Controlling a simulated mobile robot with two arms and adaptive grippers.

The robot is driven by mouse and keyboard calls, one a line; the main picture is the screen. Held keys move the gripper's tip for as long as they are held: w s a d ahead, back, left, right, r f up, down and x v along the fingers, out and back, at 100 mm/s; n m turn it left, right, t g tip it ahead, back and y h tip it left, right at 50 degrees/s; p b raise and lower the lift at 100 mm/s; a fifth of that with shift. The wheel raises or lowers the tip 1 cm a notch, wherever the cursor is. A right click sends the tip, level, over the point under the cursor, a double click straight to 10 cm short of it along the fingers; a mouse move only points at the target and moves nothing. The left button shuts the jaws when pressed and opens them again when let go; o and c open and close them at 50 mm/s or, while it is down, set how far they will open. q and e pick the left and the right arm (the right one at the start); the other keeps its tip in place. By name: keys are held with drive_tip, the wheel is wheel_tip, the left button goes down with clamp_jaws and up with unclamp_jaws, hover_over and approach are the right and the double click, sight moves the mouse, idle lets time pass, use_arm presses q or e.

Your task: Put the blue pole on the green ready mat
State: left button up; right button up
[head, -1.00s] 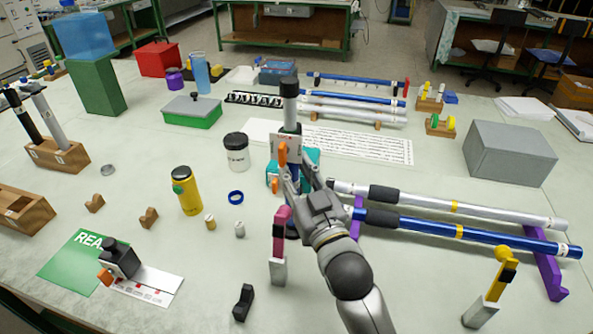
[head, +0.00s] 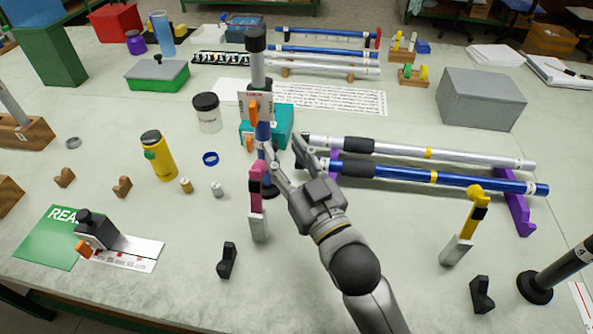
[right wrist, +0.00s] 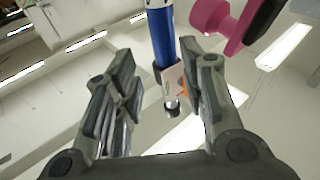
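A blue pole (head: 395,173) with a dark sleeve and a yellow band lies on the purple rack (head: 517,212), in front of a silver pole (head: 455,155). The green ready mat (head: 43,244) lies at the front left; a black and orange device on a white strip covers its right part. My right gripper (head: 284,152) is open near an upright post (head: 258,70) with a blue lower part, left of the rack. In the right wrist view the fingers (right wrist: 160,82) are apart, with a blue shaft (right wrist: 162,38) beyond them. My left gripper is not in view.
A pink-topped stand (head: 257,190) is close to the right gripper's left. A teal block (head: 283,122) stands behind it. A yellow bottle (head: 158,157), a blue ring (head: 210,158) and small wooden blocks stand between post and mat. Another blue pole (head: 320,52) lies farther back.

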drive_tip(key=shift+v, duration=2.15)
drive_tip(key=shift+a, duration=0.1)
